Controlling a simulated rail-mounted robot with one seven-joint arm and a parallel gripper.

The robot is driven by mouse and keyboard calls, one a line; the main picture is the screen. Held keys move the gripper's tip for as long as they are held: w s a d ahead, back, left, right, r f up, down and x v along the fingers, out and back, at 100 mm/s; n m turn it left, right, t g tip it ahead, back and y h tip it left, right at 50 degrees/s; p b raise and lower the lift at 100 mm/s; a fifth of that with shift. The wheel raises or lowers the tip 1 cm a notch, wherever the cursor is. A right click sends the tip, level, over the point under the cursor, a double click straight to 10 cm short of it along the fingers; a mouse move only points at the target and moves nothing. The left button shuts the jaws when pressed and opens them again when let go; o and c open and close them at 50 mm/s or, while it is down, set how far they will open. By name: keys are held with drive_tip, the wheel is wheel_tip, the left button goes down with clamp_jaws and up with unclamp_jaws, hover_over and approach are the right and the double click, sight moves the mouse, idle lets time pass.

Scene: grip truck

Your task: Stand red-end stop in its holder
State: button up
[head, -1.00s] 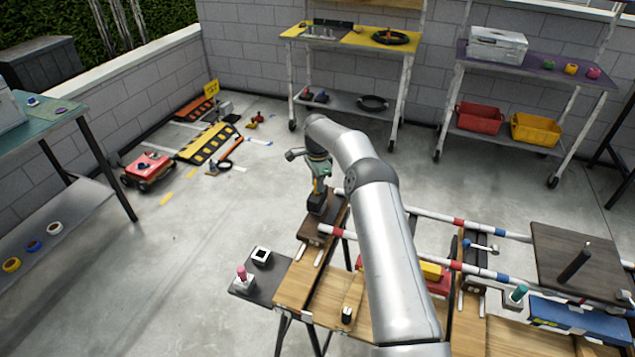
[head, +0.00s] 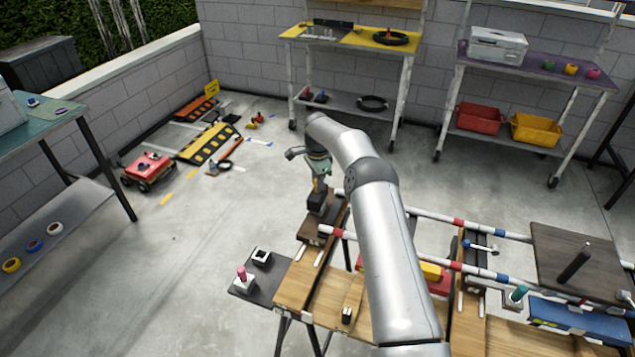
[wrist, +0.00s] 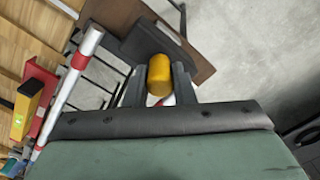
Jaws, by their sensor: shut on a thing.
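In the wrist view, my gripper (wrist: 159,92) is shut on a yellow cylinder (wrist: 159,72). The dark block (wrist: 145,42) shows just beyond it; whether they touch is unclear. A small red and white part shows below the cylinder, partly hidden by the fingers. I cannot tell for certain which piece is the red-end stop. An empty-looking white square holder (head: 261,256) sits on the dark side tray (head: 240,290). Beside it a pink peg (head: 242,273) stands in another white holder.
Red, white and blue rails (head: 440,263) run across the wooden workbench (head: 297,287). A teal peg (head: 518,293) and a dark board with a black peg (head: 574,263) are at right.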

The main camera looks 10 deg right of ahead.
drive_tip(key=shift+r, duration=0.95)
drive_tip(key=shift+r+p, duration=1.35)
drive_tip(key=shift+r, duration=1.2)
wheel_tip(320, 180, up, 8)
drive_tip(key=p, duration=0.4)
drive_tip(key=shift+f, duration=0.25)
